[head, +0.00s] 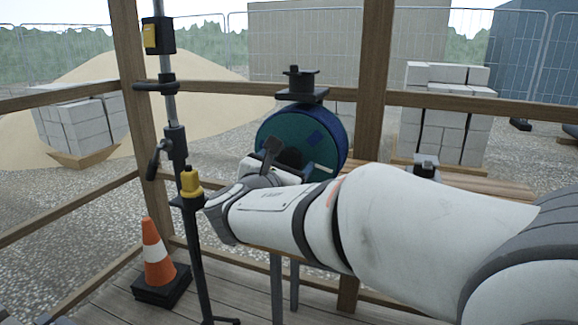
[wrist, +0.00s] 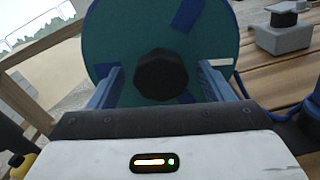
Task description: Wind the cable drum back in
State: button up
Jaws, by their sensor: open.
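A dark many-sided knob (wrist: 161,75) sits on the face. My gripper (wrist: 159,80) is open, its fingers to the left and right of the knob in the picture. I cannot tell whether they touch it. In the head view my gripper (head: 284,157) is in front of the drum's lower left and hides part of it.
A black stand pole (head: 184,220) with yellow parts rises left of my arm. An orange-and-white cone (head: 156,255) stands on the deck. A wooden post (head: 372,60) is right of the drum. A grey block with a black top (wrist: 284,36) sits on planks. Block stacks (head: 445,120) stand outside.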

jog(key=shift+w, duration=0.1)
jog(key=shift+c, duration=0.4)
jog(key=c, duration=1.3)
jog(key=shift+a+r+p, duration=0.1)
jog(key=shift+p, duration=0.3)
